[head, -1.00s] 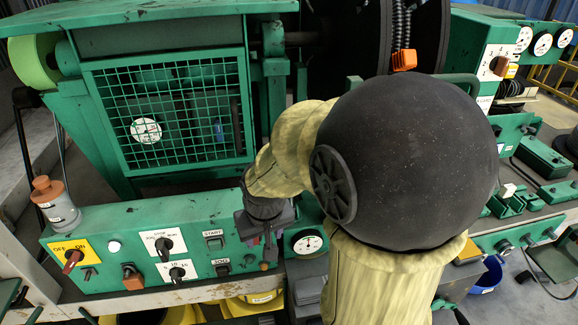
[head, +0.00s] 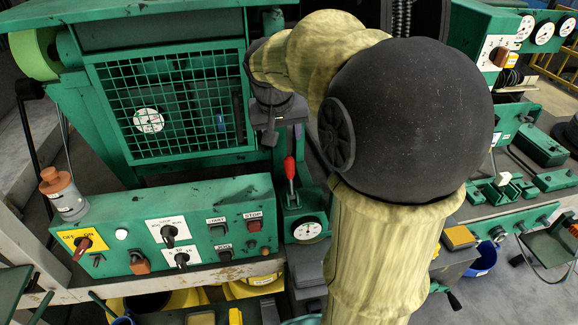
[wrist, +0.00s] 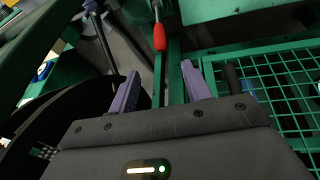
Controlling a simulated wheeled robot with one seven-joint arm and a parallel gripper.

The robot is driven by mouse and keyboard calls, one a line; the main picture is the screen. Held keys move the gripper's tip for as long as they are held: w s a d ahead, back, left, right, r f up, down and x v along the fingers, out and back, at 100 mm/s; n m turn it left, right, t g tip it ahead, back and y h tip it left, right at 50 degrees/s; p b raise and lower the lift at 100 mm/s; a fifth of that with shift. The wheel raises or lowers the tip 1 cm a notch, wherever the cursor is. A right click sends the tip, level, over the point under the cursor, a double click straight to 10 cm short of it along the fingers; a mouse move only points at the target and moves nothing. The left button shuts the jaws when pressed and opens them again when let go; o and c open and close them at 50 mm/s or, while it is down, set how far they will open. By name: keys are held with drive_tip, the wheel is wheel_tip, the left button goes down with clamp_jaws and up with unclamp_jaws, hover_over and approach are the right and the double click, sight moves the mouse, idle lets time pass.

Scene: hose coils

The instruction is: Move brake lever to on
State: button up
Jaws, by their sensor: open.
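A lever with a red grip (head: 289,168), which looks like the brake lever, stands up from a green mount right of the control panel. No on or off mark for it can be read. In the wrist view its red grip (wrist: 159,37) points toward the gap between my fingers, beyond their tips. My gripper (head: 269,138) is just above and left of the grip in the head view, apart from it. Its two purple fingers (wrist: 160,78) are spread and empty in the wrist view.
A green control panel (head: 190,205) with knobs and buttons is at the lower left, with an orange-capped bottle (head: 65,195) at its left end. A green mesh guard (head: 175,105) stands behind. A round gauge (head: 307,229) sits just below the lever.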

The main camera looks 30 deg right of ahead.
sight(289, 163)
drive_tip(key=shift+f, duration=0.1)
drive_tip(key=p+x, duration=0.3)
drive_tip(key=x, duration=1.4)
drive_tip(key=shift+d+f, duration=0.1)
drive_tip(key=shift+c, duration=0.4)
clamp_jaws()
